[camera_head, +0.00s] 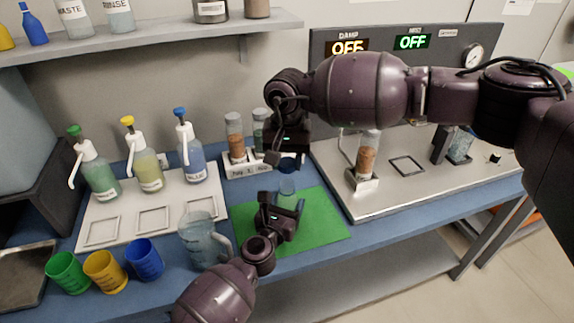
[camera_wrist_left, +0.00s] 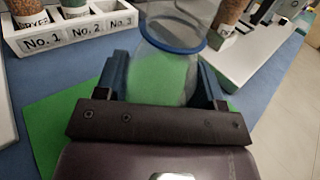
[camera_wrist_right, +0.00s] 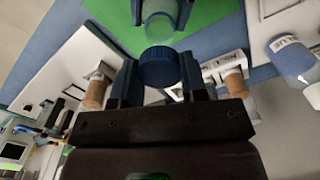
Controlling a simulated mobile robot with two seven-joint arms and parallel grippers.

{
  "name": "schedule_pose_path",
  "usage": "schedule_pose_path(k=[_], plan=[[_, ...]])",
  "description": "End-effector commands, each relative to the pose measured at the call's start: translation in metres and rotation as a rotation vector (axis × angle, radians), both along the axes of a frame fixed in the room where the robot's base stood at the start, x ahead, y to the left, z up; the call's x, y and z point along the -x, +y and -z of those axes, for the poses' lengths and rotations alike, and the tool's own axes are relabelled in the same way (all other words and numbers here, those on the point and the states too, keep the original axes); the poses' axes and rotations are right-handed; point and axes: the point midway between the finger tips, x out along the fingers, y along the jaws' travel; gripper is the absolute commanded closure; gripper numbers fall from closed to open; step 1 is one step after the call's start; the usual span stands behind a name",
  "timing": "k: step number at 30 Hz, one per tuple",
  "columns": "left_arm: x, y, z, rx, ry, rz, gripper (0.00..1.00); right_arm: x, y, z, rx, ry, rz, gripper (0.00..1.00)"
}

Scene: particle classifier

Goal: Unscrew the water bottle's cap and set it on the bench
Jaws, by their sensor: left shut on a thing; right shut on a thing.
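The clear water bottle (camera_head: 287,186) stands over the green mat (camera_head: 325,232). My left gripper (camera_head: 284,208) is shut around its body. In the left wrist view the bottle (camera_wrist_left: 168,68) sits between the fingers, with a blue ring around its see-through upper part. The dark blue ribbed cap (camera_wrist_right: 159,68) is between the fingers of my right gripper (camera_wrist_right: 160,82), which is shut on it from above. In the head view the cap (camera_head: 288,162) is just above the bottle, partly behind the right gripper.
A clear jug (camera_head: 197,240) stands close left of my left gripper. Blue, yellow and green cups (camera_head: 105,271) are at the front left. Pump bottles stand on a white tray (camera_head: 125,240). A vial rack (camera_head: 240,170) is behind, and a metal-topped device (camera_head: 415,195) is right.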

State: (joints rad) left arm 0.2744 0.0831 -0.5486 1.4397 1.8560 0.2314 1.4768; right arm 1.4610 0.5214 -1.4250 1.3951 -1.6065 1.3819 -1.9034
Motion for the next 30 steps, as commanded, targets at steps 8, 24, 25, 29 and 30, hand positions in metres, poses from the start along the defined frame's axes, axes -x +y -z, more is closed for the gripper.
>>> schedule_pose_path(k=[8, 24, 25, 29, 30], plan=[[0.000, 0.000, 0.000, 0.000, 0.001, 0.000, 0.13, 0.000, 0.000, 0.001, 0.000, 0.000, 0.000, 0.89], [0.016, 0.007, -0.001, 0.000, 0.001, 0.000, 0.07, 0.000, 0.000, -0.007, 0.000, -0.004, 0.000, 0.89], [0.020, 0.008, -0.001, 0.001, 0.001, 0.000, 0.07, 0.000, 0.000, -0.008, 0.000, -0.005, 0.000, 0.89], [0.040, 0.016, -0.001, 0.001, 0.001, 0.000, 0.07, 0.000, 0.000, -0.014, 0.000, -0.009, 0.000, 0.89], [0.047, 0.019, 0.000, 0.000, 0.002, -0.001, 0.07, 0.000, 0.000, -0.016, 0.000, -0.010, 0.000, 0.89]])
